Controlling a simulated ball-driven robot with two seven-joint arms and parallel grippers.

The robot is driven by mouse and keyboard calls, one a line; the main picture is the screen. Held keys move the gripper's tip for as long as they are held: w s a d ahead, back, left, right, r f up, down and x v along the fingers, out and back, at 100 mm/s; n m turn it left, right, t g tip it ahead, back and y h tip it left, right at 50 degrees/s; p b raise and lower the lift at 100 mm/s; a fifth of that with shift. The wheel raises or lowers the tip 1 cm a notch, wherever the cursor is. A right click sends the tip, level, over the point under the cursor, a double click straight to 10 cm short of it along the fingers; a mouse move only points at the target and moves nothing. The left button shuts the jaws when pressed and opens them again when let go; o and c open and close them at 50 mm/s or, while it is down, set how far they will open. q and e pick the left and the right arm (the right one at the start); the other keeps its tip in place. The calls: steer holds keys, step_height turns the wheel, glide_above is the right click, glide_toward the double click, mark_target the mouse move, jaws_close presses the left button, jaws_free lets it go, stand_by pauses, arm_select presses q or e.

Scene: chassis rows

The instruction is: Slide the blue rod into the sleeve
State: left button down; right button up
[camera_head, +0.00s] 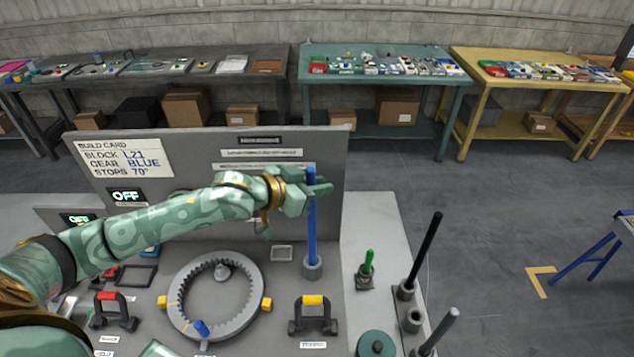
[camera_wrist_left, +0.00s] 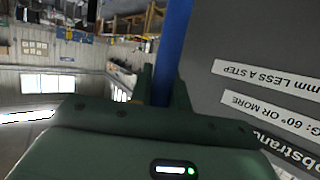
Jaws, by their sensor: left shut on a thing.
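The blue rod (camera_head: 312,230) stands about upright in the head view. My left gripper (camera_head: 316,189) is shut on it near its top end. In the left wrist view the blue rod (camera_wrist_left: 172,50) runs up between the fingers of my left gripper (camera_wrist_left: 160,88). The rod's lower end meets the grey sleeve (camera_head: 313,267), a short cylinder on the grey bench plate. The rod appears to be in line with the sleeve's mouth; I cannot tell how deep it sits. My right gripper is not in view.
An upright grey panel (camera_head: 335,160) stands behind the rod. A toothed ring (camera_head: 180,310) and a yellow-topped handle (camera_head: 313,310) are in front. A rack at right has a black rod (camera_head: 427,250), a grey rod (camera_head: 440,328) and an empty holder (camera_head: 412,320). A green-topped peg (camera_head: 368,262) stands nearby.

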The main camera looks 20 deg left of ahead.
arm_select(q)
steer(key=shift+f+b, duration=0.85)
steer(key=shift+f, duration=1.5)
steer(key=c, duration=1.3)
jaws_free()
steer(key=shift+o, duration=0.2)
steer(key=shift+f, duration=0.1)
steer(key=p+v, duration=0.1)
steer(key=v, duration=1.5)
steer(key=shift+r, duration=0.2)
steer(key=shift+s, duration=0.1)
